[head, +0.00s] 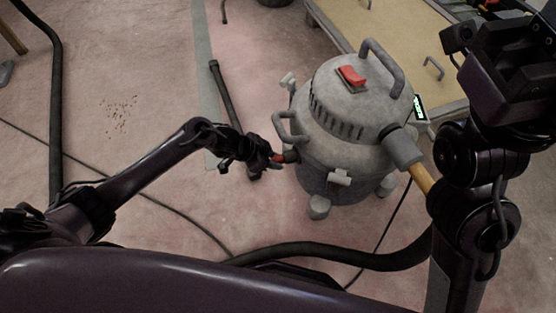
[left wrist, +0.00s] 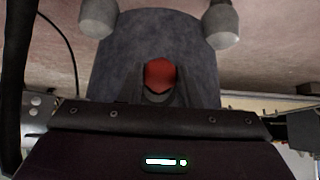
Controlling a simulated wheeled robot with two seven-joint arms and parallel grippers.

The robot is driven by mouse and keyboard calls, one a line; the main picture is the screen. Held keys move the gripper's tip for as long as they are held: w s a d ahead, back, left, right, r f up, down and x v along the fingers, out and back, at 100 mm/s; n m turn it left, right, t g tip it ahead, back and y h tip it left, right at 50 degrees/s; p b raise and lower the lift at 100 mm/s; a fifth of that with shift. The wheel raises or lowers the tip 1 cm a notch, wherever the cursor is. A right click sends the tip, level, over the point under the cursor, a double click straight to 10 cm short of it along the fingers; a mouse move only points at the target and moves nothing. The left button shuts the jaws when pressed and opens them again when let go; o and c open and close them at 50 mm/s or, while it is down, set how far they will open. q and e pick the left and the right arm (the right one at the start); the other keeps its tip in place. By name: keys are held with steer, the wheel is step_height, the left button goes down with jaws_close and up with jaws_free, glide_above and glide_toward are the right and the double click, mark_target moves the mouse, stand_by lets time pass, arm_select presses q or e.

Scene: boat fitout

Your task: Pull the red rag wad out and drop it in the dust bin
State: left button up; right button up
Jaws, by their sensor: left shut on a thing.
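The red rag wad (head: 278,157) shows as a small red patch at the side port (head: 291,156) of a grey shop vacuum (head: 345,125). My left gripper (head: 273,159) is at that port, shut on the wad. In the left wrist view the wad (left wrist: 160,74) sits in front of the vacuum's dark drum (left wrist: 120,60), with dark parts around its lower side. How much of it is still inside the port is hidden. My right arm is at the right of the head view; its gripper's jaws cannot be made out. I cannot identify a dust bin.
A black hose (head: 340,257) and thin cables lie on the floor. A dark tube (head: 228,95) lies left of the vacuum. A tan panel (head: 390,35) is behind it. Dark crumbs (head: 122,112) lie on open floor at left. A dark round object (head: 275,2) is cut off at the top.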

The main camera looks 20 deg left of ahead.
arm_select(q)
steer(key=shift+a, duration=0.1)
steer(key=s+a+p, duration=0.1)
steer(key=a, duration=0.1)
steer(key=s+a+p, duration=0.1)
steer(key=a+p, duration=0.1)
steer(key=shift+s, duration=0.4)
stand_by(0.7)
stand_by(0.5)
